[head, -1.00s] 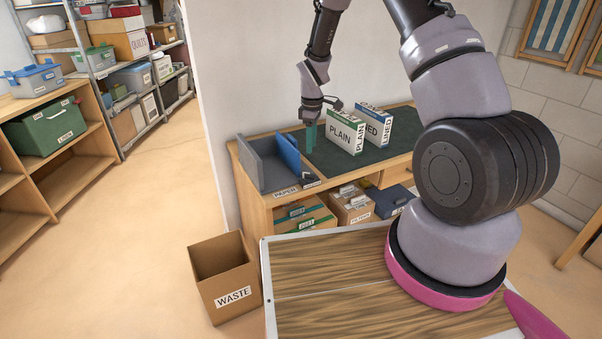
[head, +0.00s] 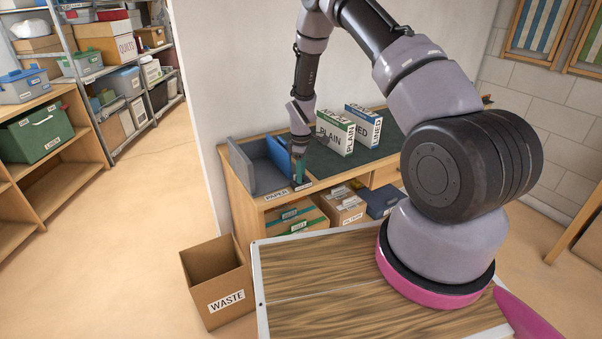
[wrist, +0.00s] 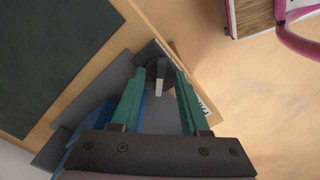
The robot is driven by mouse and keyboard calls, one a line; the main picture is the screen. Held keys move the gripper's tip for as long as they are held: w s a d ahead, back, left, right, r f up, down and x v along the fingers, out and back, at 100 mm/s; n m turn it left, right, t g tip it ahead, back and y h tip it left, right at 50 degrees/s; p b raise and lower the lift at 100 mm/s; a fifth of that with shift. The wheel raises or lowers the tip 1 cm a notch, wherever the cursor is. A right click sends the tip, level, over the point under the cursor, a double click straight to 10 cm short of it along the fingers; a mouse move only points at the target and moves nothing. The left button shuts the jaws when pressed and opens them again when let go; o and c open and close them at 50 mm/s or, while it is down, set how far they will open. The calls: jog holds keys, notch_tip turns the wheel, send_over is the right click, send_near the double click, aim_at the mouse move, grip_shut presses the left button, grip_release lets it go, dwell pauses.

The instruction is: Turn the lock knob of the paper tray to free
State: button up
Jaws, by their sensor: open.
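The paper tray (head: 262,180) is a grey, open-topped tray with a blue upright plate (head: 279,155) and a PAPER label, at the left end of the desk. In the wrist view the dark round lock knob (wrist: 159,70) has a pale pointer bar and sits on a grey mount at the tray's corner. My gripper (wrist: 160,80) is open, its teal fingers on either side of the knob. I cannot tell whether they touch it. In the head view my gripper (head: 299,170) hangs at the tray's front right corner and hides the knob.
PLAIN (head: 335,132) and LINED (head: 365,127) paper packs stand on the dark desk mat (head: 335,165). Labelled boxes (head: 297,217) fill the shelf below. A cardboard WASTE box (head: 217,285) stands on the floor at front left. Wall is close behind the desk.

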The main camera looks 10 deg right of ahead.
grip_shut()
jog(key=m, duration=0.4)
jog(key=shift+m, duration=0.4)
jog(key=m, duration=0.4)
jog(key=shift+m, duration=0.3)
jog(key=m, duration=0.4)
jog(key=shift+m, duration=2.2)
